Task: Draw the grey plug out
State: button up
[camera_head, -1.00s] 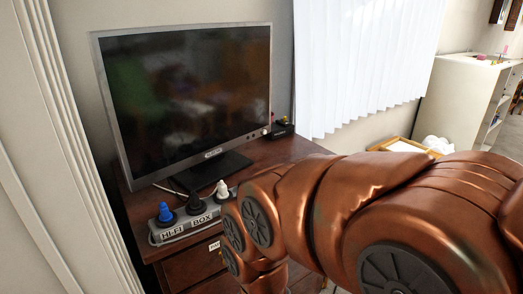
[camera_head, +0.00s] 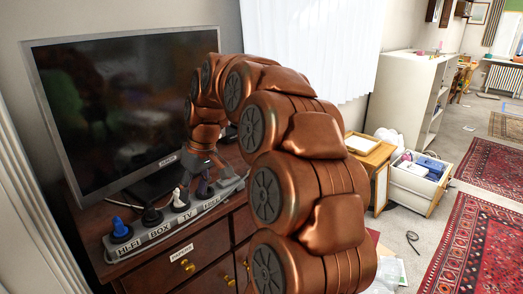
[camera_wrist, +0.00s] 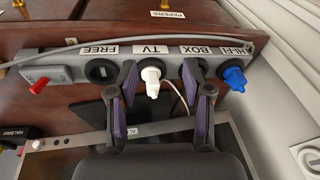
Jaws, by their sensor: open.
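A grey power strip (camera_head: 160,238) lies along the front of the dresser top, with labels HI-FI, BOX, TV and FREE. A white plug (camera_wrist: 152,80) stands at TV and a blue plug (camera_wrist: 234,78) at HI-FI. The FREE socket (camera_wrist: 102,71) looks empty. My gripper (camera_wrist: 160,72) is open above the strip, its purple-padded fingers on either side of the white plug. No contact is clear.
A large monitor (camera_head: 110,100) stands close behind the strip on the wooden dresser (camera_head: 185,270). A thin pale cable (camera_wrist: 85,44) runs along the strip. A red switch (camera_wrist: 38,86) is at the strip's end. Open floor lies to the right.

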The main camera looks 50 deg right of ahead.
jog(key=w+d+f+m+t+h, duration=0.1)
jog(key=w+d, duration=0.2)
jog(key=d, duration=1.2)
jog(key=w+d+f+m+t+h, duration=0.1)
jog(key=w+d, duration=0.1)
jog(key=d, duration=1.3)
jog(key=shift+w+p+x, duration=0.1)
jog(key=shift+p+x, duration=0.45)
jog(key=shift+x, duration=1.3)
jog(key=shift+w+p+x, duration=0.15)
jog(key=shift+p+x, duration=0.4)
jog(key=shift+x, duration=1.3)
jog(key=shift+a+r, duration=0.15)
jog(key=shift+t, duration=0.3)
grip_shut()
